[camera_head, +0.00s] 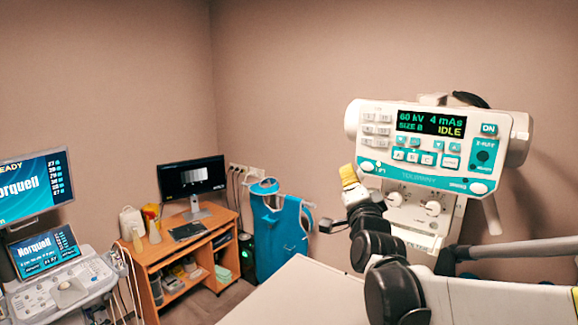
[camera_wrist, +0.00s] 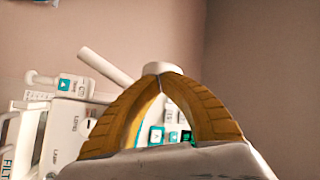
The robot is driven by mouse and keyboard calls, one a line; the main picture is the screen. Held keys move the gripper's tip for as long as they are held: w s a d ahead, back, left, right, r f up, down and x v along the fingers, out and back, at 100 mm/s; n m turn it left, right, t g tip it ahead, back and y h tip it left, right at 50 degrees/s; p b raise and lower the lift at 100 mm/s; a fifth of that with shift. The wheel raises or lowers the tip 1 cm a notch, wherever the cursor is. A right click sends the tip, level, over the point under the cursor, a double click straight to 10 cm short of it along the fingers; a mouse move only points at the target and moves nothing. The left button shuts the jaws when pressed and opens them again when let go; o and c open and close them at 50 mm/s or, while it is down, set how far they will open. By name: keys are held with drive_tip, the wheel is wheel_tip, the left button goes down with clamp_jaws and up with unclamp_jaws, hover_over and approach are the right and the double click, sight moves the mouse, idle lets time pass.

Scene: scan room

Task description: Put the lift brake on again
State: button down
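The white and teal X-ray tube head (camera_head: 398,148) fills the right of the head view. Its display reads 60 kV, 4 mAs, SIZE B and IDLE. My gripper (camera_head: 348,175) is at the tube head's lower left side. In the wrist view, the yellow fingers (camera_wrist: 160,77) meet at their tips. A white round part (camera_wrist: 163,69) shows right at the tips; I cannot tell whether they grip it or only touch it. I cannot tell which part is the lift brake.
A pale tabletop (camera_head: 300,298) lies below my arm. A grey bar (camera_head: 520,249) crosses at the lower right. A wooden desk (camera_head: 190,245) with a monitor (camera_head: 192,177), a blue apron (camera_head: 278,235) and an ultrasound console (camera_head: 65,283) stand to the left.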

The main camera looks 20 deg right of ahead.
sight(359, 167)
drive_tip(key=shift+w+d+b, duration=0.2)
drive_tip(key=shift+w+d, duration=0.7)
drive_tip(key=shift+d, duration=0.3)
drive_tip(key=shift+w+d+b, duration=0.2)
drive_tip(key=shift+w+d, duration=0.7)
drive_tip(key=shift+d, duration=0.25)
drive_tip(key=shift+w+d, duration=0.1)
drive_tip(key=shift+w+d, duration=0.2)
drive_tip(key=shift+w+d+b, duration=0.2)
drive_tip(key=shift+d+b, duration=0.1)
idle(0.4)
idle(0.3)
drive_tip(key=shift+s+a, duration=0.55)
drive_tip(key=shift+a, duration=0.1)
drive_tip(key=s+a, duration=0.1)
drive_tip(key=a, duration=0.1)
drive_tip(key=s+a, duration=0.2)
drive_tip(key=shift+p, duration=0.35)
